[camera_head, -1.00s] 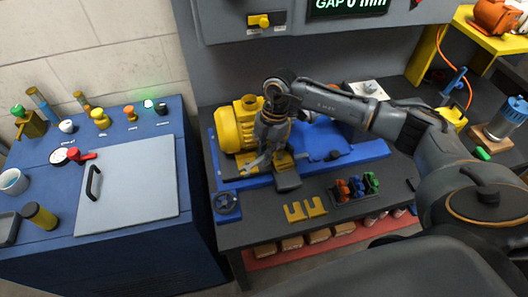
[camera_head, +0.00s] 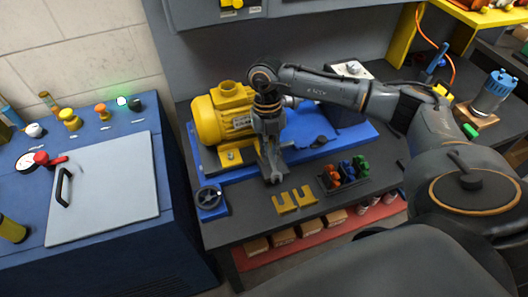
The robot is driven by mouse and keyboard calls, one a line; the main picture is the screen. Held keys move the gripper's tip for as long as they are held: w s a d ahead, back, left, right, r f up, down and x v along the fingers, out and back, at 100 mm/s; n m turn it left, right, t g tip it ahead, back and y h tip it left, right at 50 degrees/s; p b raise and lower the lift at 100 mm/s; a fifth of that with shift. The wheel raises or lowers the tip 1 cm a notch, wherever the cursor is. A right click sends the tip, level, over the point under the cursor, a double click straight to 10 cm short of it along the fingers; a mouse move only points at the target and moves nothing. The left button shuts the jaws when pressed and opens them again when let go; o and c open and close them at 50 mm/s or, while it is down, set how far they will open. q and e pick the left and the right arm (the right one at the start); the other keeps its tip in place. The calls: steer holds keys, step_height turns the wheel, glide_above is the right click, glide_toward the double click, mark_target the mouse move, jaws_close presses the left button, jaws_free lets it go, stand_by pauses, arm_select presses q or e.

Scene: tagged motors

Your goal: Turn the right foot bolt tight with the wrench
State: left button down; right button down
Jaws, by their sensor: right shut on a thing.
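The yellow motor (camera_head: 222,116) sits on a blue base plate (camera_head: 355,136) on the dark bench. One bolt (camera_head: 231,155) shows on its front foot, left of my right gripper. My right gripper (camera_head: 272,174) points down just in front of and right of the motor, over the plate's front edge. It is shut on a slim grey tool, which I take for the wrench; its outline blends with the grey fingers. The right foot bolt is hidden behind the gripper, so I cannot tell whether the wrench touches it. My left gripper is not in view.
A black handwheel (camera_head: 209,196) is at the plate's front left corner. Yellow forked shims (camera_head: 293,200) and a dark tray (camera_head: 343,177) with red, blue and green pieces lie in front. A blue cabinet (camera_head: 80,235) stands left; a yellow stand (camera_head: 405,35) stands back right.

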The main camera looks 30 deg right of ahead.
steer(key=shift+f, duration=0.1)
stand_by(0.6)
steer(key=shift+f+b, duration=0.45)
steer(key=shift+f, duration=0.05)
steer(key=shift+f, duration=0.15)
stand_by(0.3)
steer(key=shift+f+b, duration=0.5)
steer(key=shift+b, duration=0.05)
stand_by(0.3)
steer(key=shift+w+a+m, duration=0.1)
steer(key=shift+a+m, duration=0.15)
steer(key=shift+m, duration=0.15)
steer(key=shift+w+a+m+y+p, duration=0.2)
steer(key=shift+a+m+y+p, duration=0.15)
steer(key=shift+m, duration=0.35)
